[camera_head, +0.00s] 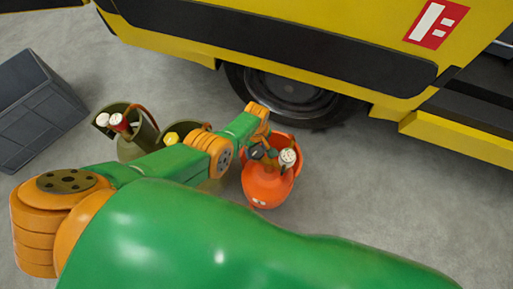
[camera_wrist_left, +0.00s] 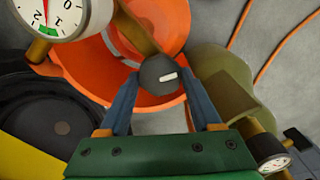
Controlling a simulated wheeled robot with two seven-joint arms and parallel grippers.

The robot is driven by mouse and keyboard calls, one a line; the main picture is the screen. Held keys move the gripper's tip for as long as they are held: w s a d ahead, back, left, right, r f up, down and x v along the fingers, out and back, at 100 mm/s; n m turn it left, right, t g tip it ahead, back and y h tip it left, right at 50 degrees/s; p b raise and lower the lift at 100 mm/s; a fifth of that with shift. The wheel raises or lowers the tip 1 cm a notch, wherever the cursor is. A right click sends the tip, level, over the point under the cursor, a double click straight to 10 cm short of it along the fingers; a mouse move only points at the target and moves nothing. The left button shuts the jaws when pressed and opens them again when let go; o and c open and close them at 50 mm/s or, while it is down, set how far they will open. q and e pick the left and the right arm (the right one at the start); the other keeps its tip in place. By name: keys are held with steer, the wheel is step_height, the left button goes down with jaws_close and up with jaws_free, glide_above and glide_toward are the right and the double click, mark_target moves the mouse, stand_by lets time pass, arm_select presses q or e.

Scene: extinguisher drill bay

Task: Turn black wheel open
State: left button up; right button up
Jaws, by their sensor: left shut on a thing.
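The black wheel (camera_wrist_left: 156,78) with a short white mark sits on a brass-coloured stem of the orange extinguisher (camera_head: 266,188), which also shows in the left wrist view (camera_wrist_left: 90,75). The white mark lies nearly level in that view. My left gripper (camera_head: 259,151) is at the extinguisher's top, shut on the black wheel with its blue fingers (camera_wrist_left: 161,86) on either side of it. A round white gauge (camera_wrist_left: 66,14) sits beside the wheel; it also shows in the head view (camera_head: 287,157). In the head view the wheel is small and partly covered by my gripper.
Olive extinguishers (camera_head: 131,147) stand to the left, partly behind my left arm. A dark grey crate (camera_head: 38,108) is at far left. A yellow vehicle (camera_head: 300,55) with a black tyre (camera_head: 290,98) stands close behind. The grey floor at right is clear.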

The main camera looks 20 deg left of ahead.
mark_target(257, 151)
arm_select(q)
steer(key=o, duration=1.4)
step_height(257, 151, up, 7)
steer(key=p, duration=0.6)
steer(key=shift+r+p, duration=0.2)
steer(key=shift+p, duration=0.1)
steer(key=shift+f, duration=0.15)
steer(key=shift+s, duration=0.1)
steer(key=s+a+f+m+p, duration=0.2)
steer(key=s+m+p, duration=0.1)
steer(key=s, duration=0.7)
steer(key=s+a+f+m+p, duration=0.2)
steer(key=s+m, duration=0.4)
steer(key=s, duration=0.4)
steer(key=s+a+f+m+t+p, duration=0.1)
steer(key=s+a+f+m+p, duration=0.1)
steer(key=s, duration=0.8)
steer(key=shift+a+f+m+p, duration=0.2)
steer(key=shift+a+m+p, duration=0.65)
steer(key=shift+m, duration=0.35)
